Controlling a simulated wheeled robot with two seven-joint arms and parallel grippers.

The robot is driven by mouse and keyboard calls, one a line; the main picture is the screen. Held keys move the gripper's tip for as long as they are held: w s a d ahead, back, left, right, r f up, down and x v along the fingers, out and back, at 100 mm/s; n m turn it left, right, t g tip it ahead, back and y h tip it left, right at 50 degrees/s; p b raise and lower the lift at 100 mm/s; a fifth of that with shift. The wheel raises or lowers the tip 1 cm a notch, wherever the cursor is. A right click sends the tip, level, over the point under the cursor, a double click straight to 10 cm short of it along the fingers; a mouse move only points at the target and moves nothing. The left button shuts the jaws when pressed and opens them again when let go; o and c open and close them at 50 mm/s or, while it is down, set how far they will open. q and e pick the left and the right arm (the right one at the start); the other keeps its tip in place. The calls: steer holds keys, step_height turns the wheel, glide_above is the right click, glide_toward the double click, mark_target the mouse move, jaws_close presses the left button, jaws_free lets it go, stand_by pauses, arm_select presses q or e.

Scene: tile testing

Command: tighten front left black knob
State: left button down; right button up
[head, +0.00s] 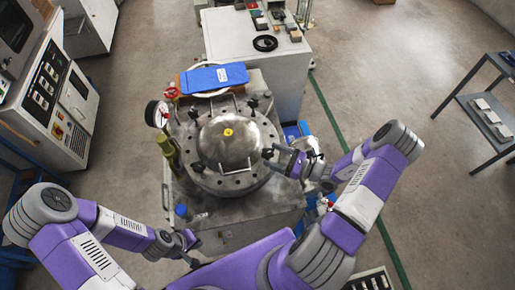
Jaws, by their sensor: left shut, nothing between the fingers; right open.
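A round metal vessel (228,140) with a domed lid and bolted flange stands on a metal table (240,209). Black knobs sit around its flange. The front left black knob (197,168) is at the lid's lower left, with no gripper at it. The front right black knob (267,153) is at the lid's right. My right gripper (273,160) is open, with its fingertips close beside the front right knob; contact is unclear. My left gripper (192,249) is shut and empty, low in front of the table and well below the front left knob.
A pressure gauge (157,114) and a brass valve (166,143) stand left of the vessel. A blue clipboard (214,78) lies behind it. A blue-capped item (182,211) is at the table's front left. A white cabinet (255,48) is behind.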

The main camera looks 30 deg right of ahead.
mark_target(263, 151)
steer(key=x, duration=0.4)
steer(key=shift+w+a, duration=0.3)
steer(key=shift+c, duration=0.3)
steer(key=c, duration=0.9)
